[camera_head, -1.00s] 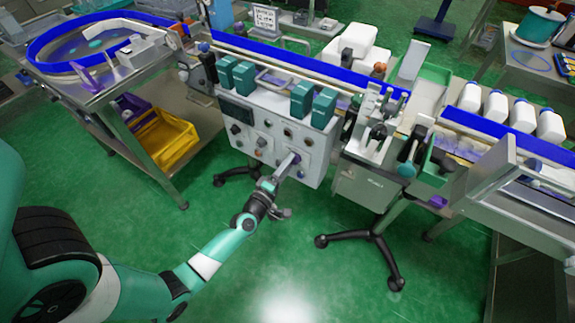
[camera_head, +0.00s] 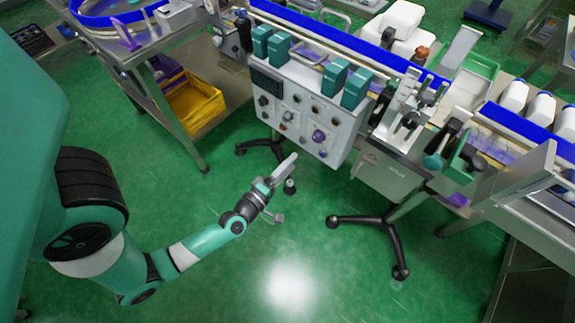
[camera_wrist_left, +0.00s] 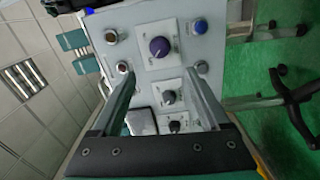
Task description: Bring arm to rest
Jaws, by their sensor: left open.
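My left arm comes in from the lower left in the head view. Its gripper (camera_head: 285,187) is open and empty, in front of and apart from the machine's control panel (camera_head: 295,110). In the left wrist view the two fingers of the gripper (camera_wrist_left: 160,90) stand wide apart with nothing between them. Beyond them the panel shows a purple knob (camera_wrist_left: 159,47), black knobs (camera_wrist_left: 169,97) and a blue button (camera_wrist_left: 200,27). The purple knob also shows in the head view (camera_head: 318,136). My right gripper is in neither view.
A steel table (camera_head: 150,50) with a yellow bin (camera_head: 192,103) below stands at the left. A wheeled black stand (camera_head: 375,222) and a conveyor with white bottles (camera_head: 513,95) are at the right. Green floor (camera_head: 330,270) is clear in front.

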